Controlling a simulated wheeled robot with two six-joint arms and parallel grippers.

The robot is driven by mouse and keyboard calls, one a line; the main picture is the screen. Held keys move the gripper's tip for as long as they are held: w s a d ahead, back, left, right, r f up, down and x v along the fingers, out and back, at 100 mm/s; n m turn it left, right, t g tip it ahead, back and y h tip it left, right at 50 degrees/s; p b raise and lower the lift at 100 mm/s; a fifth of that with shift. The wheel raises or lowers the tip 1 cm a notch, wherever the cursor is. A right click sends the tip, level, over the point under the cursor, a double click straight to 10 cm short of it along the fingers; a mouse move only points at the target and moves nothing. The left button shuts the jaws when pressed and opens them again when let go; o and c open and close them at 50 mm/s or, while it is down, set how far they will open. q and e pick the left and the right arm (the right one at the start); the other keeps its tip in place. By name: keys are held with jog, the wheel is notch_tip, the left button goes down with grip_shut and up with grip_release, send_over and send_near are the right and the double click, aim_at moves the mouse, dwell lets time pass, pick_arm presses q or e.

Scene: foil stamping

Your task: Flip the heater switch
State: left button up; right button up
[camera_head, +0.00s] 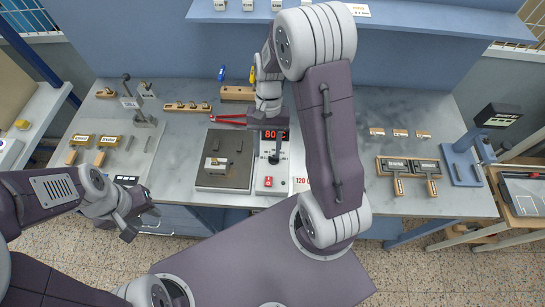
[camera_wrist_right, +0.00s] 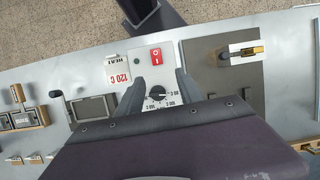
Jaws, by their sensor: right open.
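The heater's control box (camera_head: 263,186) stands on the bench just right of the dark heating plate (camera_head: 240,180), with a red display (camera_head: 275,134) that reads about 80 C. Its red switch (camera_head: 268,181) is on the front part of the box; in the right wrist view the switch (camera_wrist_right: 157,56) lies just beyond my fingertips, with a black dial (camera_wrist_right: 157,92) between the fingers. My right gripper (camera_head: 275,155) is above the box, open and empty, its fingers in the wrist view (camera_wrist_right: 160,78) on either side. My left gripper (camera_head: 142,222) is open and empty at the bench's front edge.
A brass-and-white block (camera_head: 215,165) rests on the heating plate. Red pliers (camera_head: 228,118) lie behind it. A white 120 C card (camera_wrist_right: 120,72) is beside the box. Handled stamps (camera_head: 410,168) and a blue stand (camera_head: 462,165) are at right; a lever press (camera_head: 140,110) is at left.

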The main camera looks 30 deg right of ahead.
aim_at(269, 180)
jog(key=shift+g, duration=0.3)
jog(key=x, duration=0.3)
jog(key=p+x, duration=0.1)
jog(key=x, duration=0.5)
jog(key=shift+s+r, duration=0.1)
jog(key=shift+s, duration=0.15)
jog(key=shift+s+a+f, duration=0.1)
jog(key=shift+a+f, duration=0.1)
jog(key=shift+f, duration=0.15)
jog(key=shift+d, duration=0.1)
grip_shut()
